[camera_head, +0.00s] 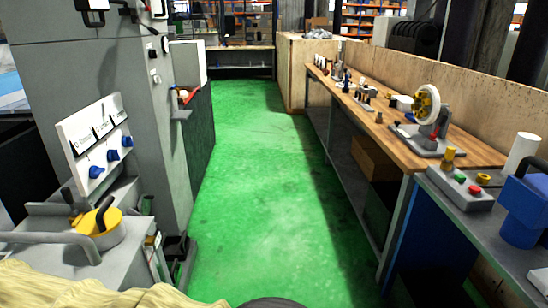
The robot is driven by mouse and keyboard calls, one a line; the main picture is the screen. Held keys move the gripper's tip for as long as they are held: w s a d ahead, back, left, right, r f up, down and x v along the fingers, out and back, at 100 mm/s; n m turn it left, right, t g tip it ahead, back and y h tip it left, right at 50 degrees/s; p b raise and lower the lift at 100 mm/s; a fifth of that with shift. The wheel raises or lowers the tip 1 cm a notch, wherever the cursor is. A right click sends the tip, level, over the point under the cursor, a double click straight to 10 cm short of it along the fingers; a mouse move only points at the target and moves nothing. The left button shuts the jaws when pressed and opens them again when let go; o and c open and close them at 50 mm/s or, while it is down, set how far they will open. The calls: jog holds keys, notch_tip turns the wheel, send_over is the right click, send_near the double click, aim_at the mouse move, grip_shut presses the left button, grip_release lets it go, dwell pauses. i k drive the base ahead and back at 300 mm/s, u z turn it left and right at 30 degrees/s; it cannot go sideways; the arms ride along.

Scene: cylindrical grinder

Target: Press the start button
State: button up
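A grey control box (468,197) sits on the bench at the right. It has a green button (460,178), a red button (475,190) and a yellow ring-like part (483,178) on top. A yellow knob-like part (447,158) stands at its back left. No label on these buttons is readable, so I cannot tell which one is the start button. On the left machine, a white panel (92,140) carries several blue knobs (113,155). My gripper is not in view.
A green floor aisle (250,170) runs clear between the grey machine (95,60) and the long wooden bench (410,145). A yellow-wheeled device (426,104) and a blue object (525,210) stand on the right. A yellow handwheel (97,228) is near left.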

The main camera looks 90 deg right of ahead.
aim_at(458, 177)
jog(key=z, duration=4.05)
